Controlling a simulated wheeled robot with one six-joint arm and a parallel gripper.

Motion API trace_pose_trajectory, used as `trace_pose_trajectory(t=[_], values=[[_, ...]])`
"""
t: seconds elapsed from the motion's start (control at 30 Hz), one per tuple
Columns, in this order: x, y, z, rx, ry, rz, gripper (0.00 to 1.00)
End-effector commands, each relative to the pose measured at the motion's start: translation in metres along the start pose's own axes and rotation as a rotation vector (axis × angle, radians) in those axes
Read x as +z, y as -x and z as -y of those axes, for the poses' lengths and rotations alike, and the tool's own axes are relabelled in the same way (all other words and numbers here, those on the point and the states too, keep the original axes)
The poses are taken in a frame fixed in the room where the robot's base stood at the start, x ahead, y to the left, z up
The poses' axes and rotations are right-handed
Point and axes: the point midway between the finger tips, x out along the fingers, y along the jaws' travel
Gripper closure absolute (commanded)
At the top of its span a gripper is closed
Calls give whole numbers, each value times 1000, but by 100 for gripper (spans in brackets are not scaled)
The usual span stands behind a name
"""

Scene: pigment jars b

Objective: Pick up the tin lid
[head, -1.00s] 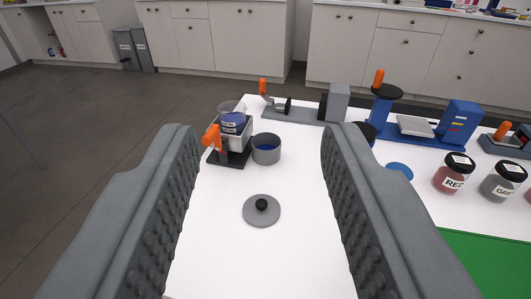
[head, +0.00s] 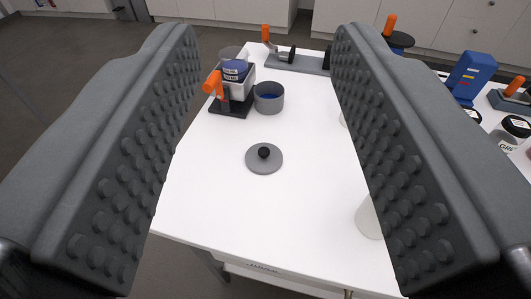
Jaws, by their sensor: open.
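The tin lid (head: 264,160) is a flat grey disc with a black knob on top. It lies alone on the white table (head: 215,190). A round grey tin (head: 269,99), open at the top and with blue inside, stands behind it. My gripper (head: 262,45) is open and empty. Its two dark studded fingers frame the lid from left and right, and the lid shows in the gap between them, apart from both.
A black-based device with an orange handle (head: 212,83) stands left of the tin. A white rounded object (head: 369,219) is partly hidden by the right finger. The table around the lid is clear.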

Motion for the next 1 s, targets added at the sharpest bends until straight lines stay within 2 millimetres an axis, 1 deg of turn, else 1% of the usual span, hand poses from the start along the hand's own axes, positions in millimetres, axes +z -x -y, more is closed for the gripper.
trace_pose_trajectory(t=[0.33,0.37,0.4,0.47,0.53,0.6,0.63,0.87,1.0], values=[[0,0,0,0,0,0,59],[0,0,0,0,0,0,55],[0,0,0,0,0,1,47],[0,-3,0,0,-4,11,35],[2,-10,0,0,-12,38,21],[4,-21,0,1,-27,85,8],[5,-27,0,2,-36,111,4],[22,-79,0,21,-116,351,4],[35,-109,0,44,-166,501,4]])
